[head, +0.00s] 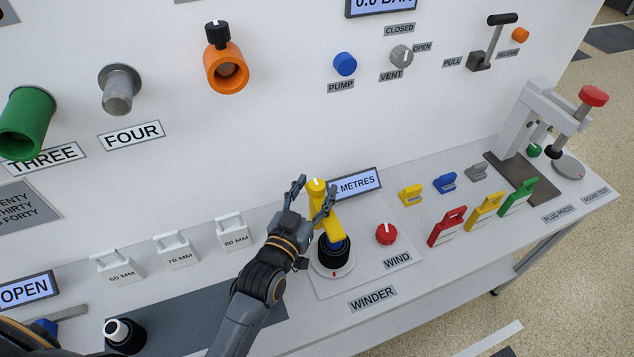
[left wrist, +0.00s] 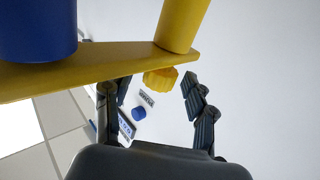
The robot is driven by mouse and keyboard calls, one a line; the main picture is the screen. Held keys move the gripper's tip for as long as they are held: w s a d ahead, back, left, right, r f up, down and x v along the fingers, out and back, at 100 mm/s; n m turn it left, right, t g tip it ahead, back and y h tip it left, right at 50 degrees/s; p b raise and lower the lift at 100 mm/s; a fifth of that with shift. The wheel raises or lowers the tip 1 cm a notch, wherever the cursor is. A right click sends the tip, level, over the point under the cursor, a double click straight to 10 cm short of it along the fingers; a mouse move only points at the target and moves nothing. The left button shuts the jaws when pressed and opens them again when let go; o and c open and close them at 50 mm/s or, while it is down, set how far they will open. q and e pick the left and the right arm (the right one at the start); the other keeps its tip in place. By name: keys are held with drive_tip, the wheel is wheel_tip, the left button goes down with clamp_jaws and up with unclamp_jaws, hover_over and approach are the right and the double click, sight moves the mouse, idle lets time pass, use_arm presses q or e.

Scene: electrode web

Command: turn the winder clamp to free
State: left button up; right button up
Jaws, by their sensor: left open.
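The winder (head: 332,272) stands on a light base plate, with a black and blue core and a yellow arm (head: 334,222) above it. A yellow knob (head: 317,186) with a white mark sits at the arm's upper end; I take it as the clamp. The ribbed knob (left wrist: 160,78) also shows in the left wrist view, below the yellow arm (left wrist: 90,68). My left gripper (head: 312,192) is open, with one finger on each side of the knob. The left wrist view shows gaps between the fingers (left wrist: 150,84) and the knob.
A red wind knob (head: 386,233) and a metres display (head: 357,184) are close on the right. White blocks (head: 234,232) stand on the left. Yellow, blue and grey clips (head: 445,182) and coloured plugs (head: 485,212) are farther right. A white wall panel rises behind.

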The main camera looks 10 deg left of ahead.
use_arm(q)
drive_tip(key=shift+w+d, duration=0.15)
drive_tip(key=shift+w, duration=0.55)
clamp_jaws()
